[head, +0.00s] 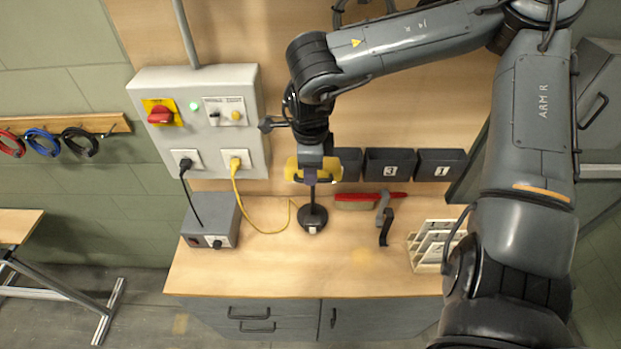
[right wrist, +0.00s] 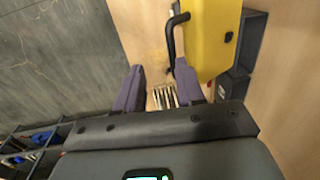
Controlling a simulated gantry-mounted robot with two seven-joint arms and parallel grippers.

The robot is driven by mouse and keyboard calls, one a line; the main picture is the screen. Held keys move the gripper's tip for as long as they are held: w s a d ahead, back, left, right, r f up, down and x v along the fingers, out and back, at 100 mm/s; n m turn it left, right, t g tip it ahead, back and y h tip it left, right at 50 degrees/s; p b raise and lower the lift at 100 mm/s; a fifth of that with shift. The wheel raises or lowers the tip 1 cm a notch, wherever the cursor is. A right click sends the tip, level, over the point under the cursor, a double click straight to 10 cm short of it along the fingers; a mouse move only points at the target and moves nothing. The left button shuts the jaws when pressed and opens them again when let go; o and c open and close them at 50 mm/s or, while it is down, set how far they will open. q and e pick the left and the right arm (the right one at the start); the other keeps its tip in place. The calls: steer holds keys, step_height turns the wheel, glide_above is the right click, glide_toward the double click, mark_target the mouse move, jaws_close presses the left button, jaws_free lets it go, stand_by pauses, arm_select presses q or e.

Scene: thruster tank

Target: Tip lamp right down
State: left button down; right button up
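The lamp has a yellow head (head: 331,169) on a thin black stem with a round black base (head: 312,218) standing on the bench. My right gripper (head: 311,179) reaches down at the head and hides its middle; yellow shows on both sides. In the right wrist view the yellow head (right wrist: 212,35) lies right of my right gripper (right wrist: 160,78), close to one finger. A bent black bar (right wrist: 177,38) beside the head ends near that finger; contact cannot be told. The purple fingers stand apart with a gap between them. My left gripper is not in view.
A grey switch panel (head: 206,137) is on the wall at left, with a yellow cable (head: 250,218) running near the lamp base. A grey box (head: 213,225), dark bins (head: 389,164), a red-handled tool (head: 365,197) and a white rack (head: 431,248) surround it. The front bench is clear.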

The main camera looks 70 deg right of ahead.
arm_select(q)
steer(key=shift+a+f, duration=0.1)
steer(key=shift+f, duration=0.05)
arm_select(e)
steer(key=shift+a+r, duration=0.2)
steer(key=shift+r, duration=2)
